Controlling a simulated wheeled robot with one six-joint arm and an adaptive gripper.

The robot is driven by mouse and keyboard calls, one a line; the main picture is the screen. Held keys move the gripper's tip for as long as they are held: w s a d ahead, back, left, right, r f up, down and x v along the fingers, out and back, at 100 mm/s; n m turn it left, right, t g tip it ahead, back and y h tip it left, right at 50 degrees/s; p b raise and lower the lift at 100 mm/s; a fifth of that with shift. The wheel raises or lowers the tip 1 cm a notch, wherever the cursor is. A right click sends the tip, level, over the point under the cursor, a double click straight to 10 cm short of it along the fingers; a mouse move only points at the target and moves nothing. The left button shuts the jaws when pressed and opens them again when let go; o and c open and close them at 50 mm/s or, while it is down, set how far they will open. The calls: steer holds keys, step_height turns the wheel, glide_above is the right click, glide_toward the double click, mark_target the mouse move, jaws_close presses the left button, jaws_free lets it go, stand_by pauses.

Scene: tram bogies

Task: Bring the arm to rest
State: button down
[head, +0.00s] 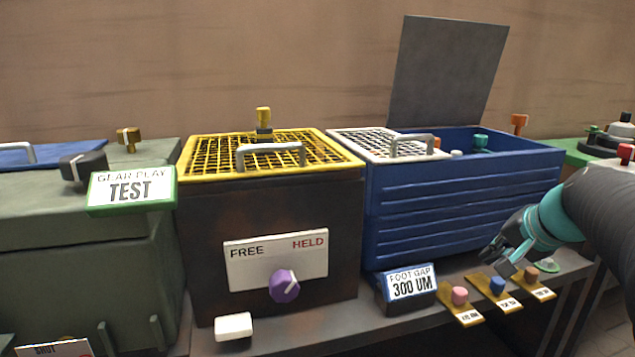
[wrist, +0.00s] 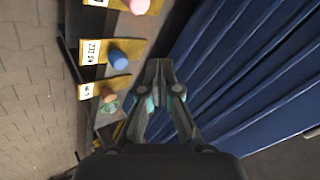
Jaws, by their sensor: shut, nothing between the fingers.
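My gripper (head: 497,252) is at the right in the head view, at the end of my dark arm with teal joints. It hangs over the shelf in front of the blue ribbed bin (head: 460,205). In the wrist view my gripper (wrist: 158,68) points away with its fingers together and empty. The bin's blue wall (wrist: 240,70) fills the right of that view. Gauge plates with a pink knob (head: 459,295), a blue knob (head: 497,285) and a brown knob (head: 531,272) lie on the shelf close by. My gripper appears apart from them.
A "FOOT GAP 300 UM" sign (head: 410,284) stands before the bin. Left are a dark box with a yellow grid lid (head: 330,165) and purple dial (head: 284,286), and a green case (head: 80,270) with a "TEST" sign (head: 131,190). A grey lid (head: 447,70) stands raised behind the bin.

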steer(key=s+a+f+n+g+p, duration=0.1)
steer(key=s+a+f+n, duration=0.3)
steer(key=s+a, duration=0.4)
steer(key=s+a+f+n+g+h+p, duration=0.1)
steer(key=s+a+f+n, duration=0.3)
steer(key=s+a, duration=0.4)
steer(key=s+n, duration=0.1)
steer(key=s, duration=0.2)
steer(key=shift+s+f+n+h, duration=0.15)
steer(key=shift+s+n+h, duration=0.15)
steer(key=shift+s, duration=0.1)
stand_by(0.6)
